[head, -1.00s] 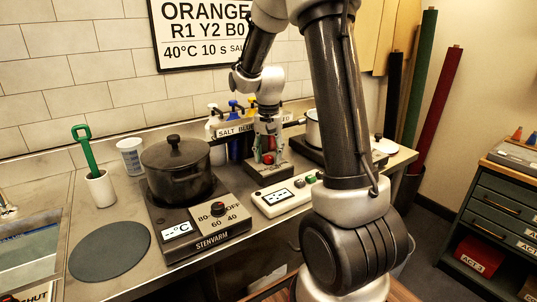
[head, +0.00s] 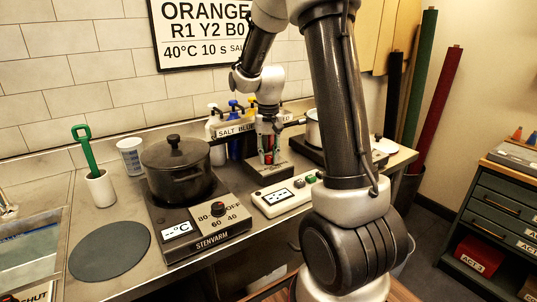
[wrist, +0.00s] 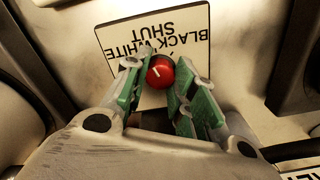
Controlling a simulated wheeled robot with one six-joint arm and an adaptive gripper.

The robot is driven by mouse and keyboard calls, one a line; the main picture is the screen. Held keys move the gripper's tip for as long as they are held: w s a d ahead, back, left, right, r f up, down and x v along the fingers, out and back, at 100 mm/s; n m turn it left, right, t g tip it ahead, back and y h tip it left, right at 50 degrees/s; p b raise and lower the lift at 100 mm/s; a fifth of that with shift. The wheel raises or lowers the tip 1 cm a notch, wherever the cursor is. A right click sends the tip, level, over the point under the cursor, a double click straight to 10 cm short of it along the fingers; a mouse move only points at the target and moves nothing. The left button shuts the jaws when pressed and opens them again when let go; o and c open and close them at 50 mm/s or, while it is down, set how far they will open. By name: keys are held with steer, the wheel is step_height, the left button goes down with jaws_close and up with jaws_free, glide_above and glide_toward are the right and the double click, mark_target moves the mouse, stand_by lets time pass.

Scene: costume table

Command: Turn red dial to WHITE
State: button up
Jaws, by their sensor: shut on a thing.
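The red dial (wrist: 160,71) sits between the fingertips of my gripper (wrist: 159,78) in the wrist view. My gripper is shut on it, with a green-padded finger at each side. A short white mark on the dial points to the upper left in that view. The white label plate (wrist: 125,32) behind the dial reads BLACK, WHITE and SHUT upside down. I cannot tell for sure which word the mark meets. In the head view my gripper (head: 268,158) is low over the dial's dark box (head: 281,171), and the fingers largely hide the dial.
A black pot (head: 178,168) stands on the Stenvarm hotplate (head: 212,241) at left. A white control box (head: 287,197) lies in front of the dial's box. Several bottles (head: 216,125) stand behind my gripper. A pale pot (head: 313,128) stands to its right.

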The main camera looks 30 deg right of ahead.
mark_target(269, 156)
steer(key=n, duration=0.5)
steer(key=shift+n, duration=0.3)
stand_by(0.4)
steer(key=o, duration=1.1)
steer(key=shift+c, duration=0.2)
steer(key=shift+r, duration=0.1)
step_height(269, 156, up, 12)
